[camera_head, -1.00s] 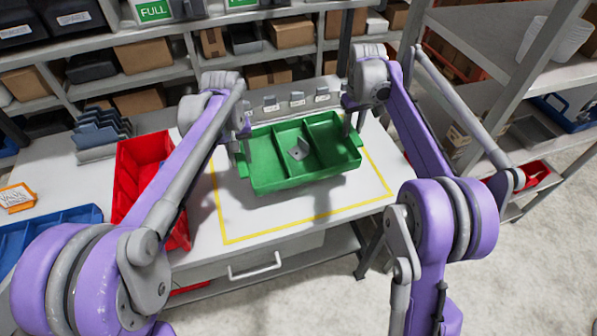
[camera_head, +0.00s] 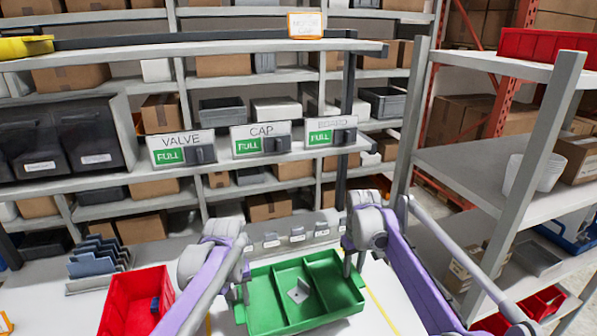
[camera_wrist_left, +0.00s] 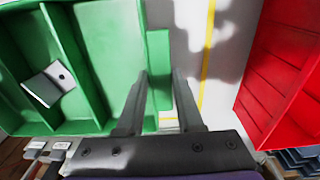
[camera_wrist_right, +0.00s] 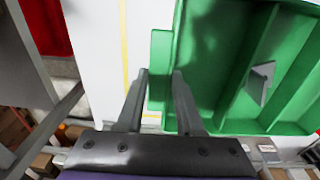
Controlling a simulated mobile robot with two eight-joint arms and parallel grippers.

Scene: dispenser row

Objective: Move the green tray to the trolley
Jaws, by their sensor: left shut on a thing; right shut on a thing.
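The green tray (camera_head: 327,281) is at the worktable's back part, with three compartments. A small grey bracket (camera_head: 299,291) lies in its middle compartment. My left gripper (camera_head: 241,294) is shut on the tray's left end handle; the handle (camera_wrist_left: 159,60) shows between the fingers in the left wrist view. My right gripper (camera_head: 353,264) is shut on the opposite end handle, which shows in the right wrist view (camera_wrist_right: 160,60). I cannot tell whether the tray touches the table. I cannot identify a trolley in these views.
A red bin (camera_head: 117,312) with a blue thing in it stands left of the tray. Small labelled grey holders (camera_head: 297,234) stand just behind the tray. Signs (camera_head: 261,139) reading VALVE, CAP and BOARD hang above. A grey shelf rack (camera_head: 480,155) stands at the right.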

